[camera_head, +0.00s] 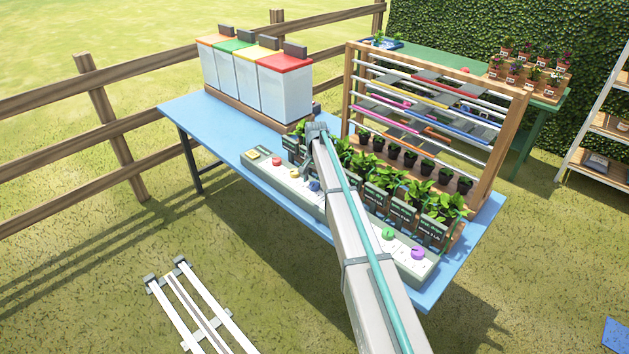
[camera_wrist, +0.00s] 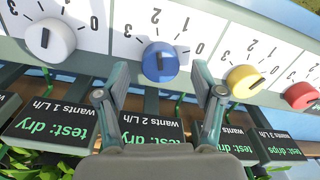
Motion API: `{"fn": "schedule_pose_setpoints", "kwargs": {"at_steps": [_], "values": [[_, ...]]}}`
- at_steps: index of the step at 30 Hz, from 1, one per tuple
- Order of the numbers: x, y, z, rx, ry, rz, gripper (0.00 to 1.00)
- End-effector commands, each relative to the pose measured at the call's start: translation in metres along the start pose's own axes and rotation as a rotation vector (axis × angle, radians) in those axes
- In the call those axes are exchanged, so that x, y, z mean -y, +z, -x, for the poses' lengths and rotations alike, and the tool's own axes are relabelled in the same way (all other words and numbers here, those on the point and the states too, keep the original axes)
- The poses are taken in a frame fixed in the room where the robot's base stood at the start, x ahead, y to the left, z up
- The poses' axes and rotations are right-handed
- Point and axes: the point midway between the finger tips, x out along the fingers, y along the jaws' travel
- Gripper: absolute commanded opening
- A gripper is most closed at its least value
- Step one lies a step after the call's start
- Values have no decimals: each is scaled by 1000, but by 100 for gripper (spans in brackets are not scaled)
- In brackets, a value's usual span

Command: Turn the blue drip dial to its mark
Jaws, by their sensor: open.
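In the wrist view the blue dial (camera_wrist: 160,62) sits on a white panel (camera_wrist: 115,40) whose scale of 0 to 3 appears upside down. Its dark line is nearly vertical, roughly in line with the 2. Below it an upside-down sign (camera_wrist: 150,128) reads "wants 2 L/h". My gripper (camera_wrist: 161,80) is open, its two fingers at the lower left and lower right of the dial with nothing held between them. Whether a finger touches the dial cannot be told.
A white dial (camera_wrist: 50,40) and a yellow dial (camera_wrist: 245,80) flank the blue one; a red dial (camera_wrist: 300,95) is farther right. Signs and potted plants (camera_head: 400,185) line the panel. Bins (camera_head: 285,85) and a wooden rack (camera_head: 505,140) stand behind on the blue table (camera_head: 225,140).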

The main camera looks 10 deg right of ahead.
Motion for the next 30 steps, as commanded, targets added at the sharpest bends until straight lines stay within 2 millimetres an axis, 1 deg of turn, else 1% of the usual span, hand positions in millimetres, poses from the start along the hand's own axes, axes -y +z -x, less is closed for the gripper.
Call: {"fn": "schedule_pose_setpoints", "kwargs": {"at_steps": [3,6,14,24,25,30], "values": [[0,0,-8,-1,0,0,68],[0,0,-12,-1,-1,1,68],[0,0,-13,-1,-1,1,68],[0,0,-13,-1,-1,1,11],[0,0,-13,-1,-1,1,8],[0,0,-13,-1,-1,8,8]]}}
